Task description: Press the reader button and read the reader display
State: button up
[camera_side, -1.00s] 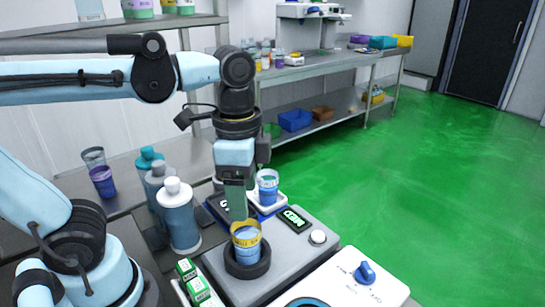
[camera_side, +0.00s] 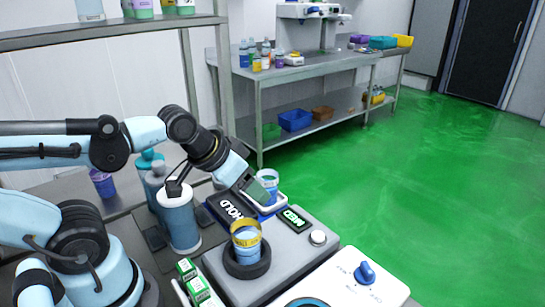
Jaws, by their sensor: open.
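The reader is a grey box (camera_side: 283,262) in the side view. Its small black display (camera_side: 295,220) shows bright green letters that look like "MED". A round pale button (camera_side: 318,237) sits on its top, right of the display. A cup with a yellow band (camera_side: 246,243) and blue contents stands upright in the reader's black ring (camera_side: 247,268). My gripper (camera_side: 258,193) is open and tilted down to the right, behind the reader. It is beside a second blue cup (camera_side: 267,180) and overlaps it in the picture. Whether they touch is unclear.
A dark pad marked "HOLD" (camera_side: 231,208) lies left of the second cup. A large capped bottle (camera_side: 179,222) stands at left. Green-labelled small boxes (camera_side: 193,283) sit front left. A white panel with a blue knob (camera_side: 366,271) is front right.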

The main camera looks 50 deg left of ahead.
grip_shut()
dwell(1.5)
